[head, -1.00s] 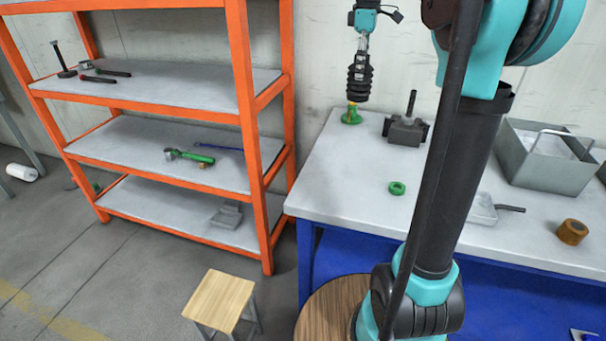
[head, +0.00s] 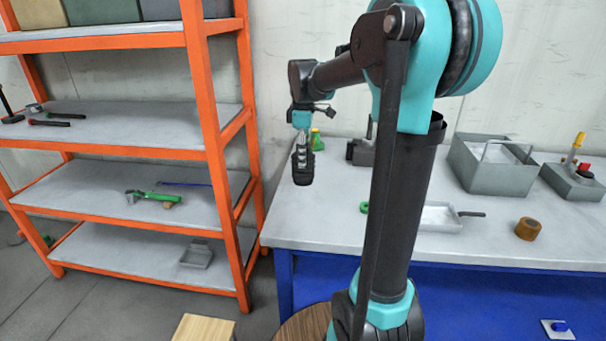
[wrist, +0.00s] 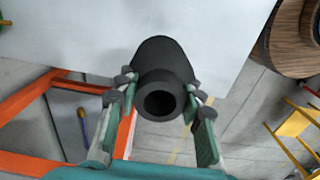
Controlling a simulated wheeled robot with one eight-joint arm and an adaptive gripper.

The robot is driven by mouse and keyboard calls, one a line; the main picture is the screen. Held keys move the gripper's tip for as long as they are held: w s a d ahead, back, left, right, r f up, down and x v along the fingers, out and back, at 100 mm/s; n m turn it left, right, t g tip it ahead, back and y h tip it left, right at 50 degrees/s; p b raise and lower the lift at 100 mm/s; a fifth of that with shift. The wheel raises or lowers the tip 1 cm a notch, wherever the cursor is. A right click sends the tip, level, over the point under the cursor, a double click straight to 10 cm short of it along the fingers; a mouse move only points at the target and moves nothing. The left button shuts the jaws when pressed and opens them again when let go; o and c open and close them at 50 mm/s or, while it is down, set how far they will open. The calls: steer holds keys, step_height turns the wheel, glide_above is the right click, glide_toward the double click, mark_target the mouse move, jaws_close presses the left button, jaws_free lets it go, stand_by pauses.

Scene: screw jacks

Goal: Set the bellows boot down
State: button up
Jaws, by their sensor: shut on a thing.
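The bellows boot (head: 303,172) is a black ribbed sleeve hanging upright below my gripper (head: 301,140) in the head view. In the wrist view the boot (wrist: 165,70) shows its round hollow end between the fingers of my gripper (wrist: 160,90). The gripper is shut on it. In the head view the boot is over the left part of the grey bench top (head: 300,225), apparently above the surface; the exact gap is hard to tell. Bare bench top lies beyond the boot in the wrist view.
Behind the boot stand a green screw jack (head: 317,138) and a dark block (head: 360,150). A green ring (head: 365,208), a shallow tray (head: 438,217), a brown roll (head: 528,229) and a grey bin (head: 490,170) are farther right. An orange shelf rack (head: 218,130) stands left. The bench's front left is clear.

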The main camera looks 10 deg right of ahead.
steer(key=shift+f, duration=3.2)
steer(key=shift+f, duration=0.1)
steer(key=o, duration=1.2)
step_height(320, 180, up, 12)
